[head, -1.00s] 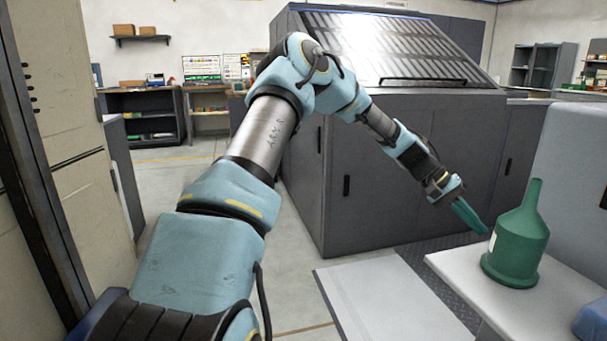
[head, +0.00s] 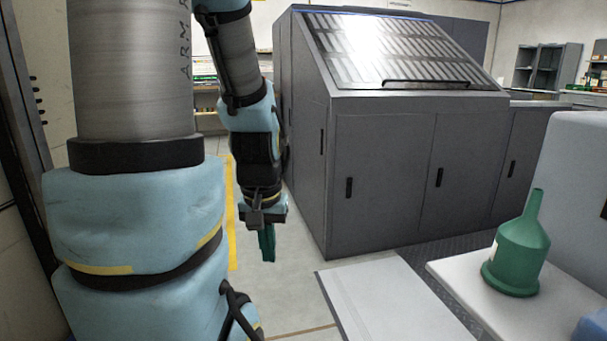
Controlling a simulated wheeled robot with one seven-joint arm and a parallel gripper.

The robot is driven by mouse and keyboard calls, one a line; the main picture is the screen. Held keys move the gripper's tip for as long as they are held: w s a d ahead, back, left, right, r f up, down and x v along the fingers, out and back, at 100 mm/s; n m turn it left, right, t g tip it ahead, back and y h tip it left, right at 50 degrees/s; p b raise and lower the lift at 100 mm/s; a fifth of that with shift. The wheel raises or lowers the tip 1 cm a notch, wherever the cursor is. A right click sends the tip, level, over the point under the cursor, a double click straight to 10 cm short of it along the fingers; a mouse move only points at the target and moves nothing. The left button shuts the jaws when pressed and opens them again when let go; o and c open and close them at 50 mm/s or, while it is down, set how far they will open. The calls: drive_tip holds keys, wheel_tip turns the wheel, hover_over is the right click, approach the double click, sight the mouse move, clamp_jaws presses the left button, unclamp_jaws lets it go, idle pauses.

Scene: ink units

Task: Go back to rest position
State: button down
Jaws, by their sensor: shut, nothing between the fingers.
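My gripper (head: 267,245) hangs from my raised arm left of the middle in the head view. Its green fingers point down over the open floor and are shut with nothing between them. It is well apart from the furniture. My arm fills much of the left side of the view and hides what is behind it.
A green funnel-shaped container (head: 519,250) stands upright on a white tabletop (head: 455,280) at the right. A large grey cabinet (head: 385,170) with a sloped top fills the middle. A light panel (head: 390,300) lies in front of it. Floor (head: 290,290) shows clear below my gripper.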

wheel_tip(320, 180, up, 21)
drive_tip(key=p, duration=1.9)
drive_tip(key=shift+r+p, duration=0.2)
drive_tip(key=shift+p, duration=0.2)
drive_tip(key=shift+s, duration=0.1)
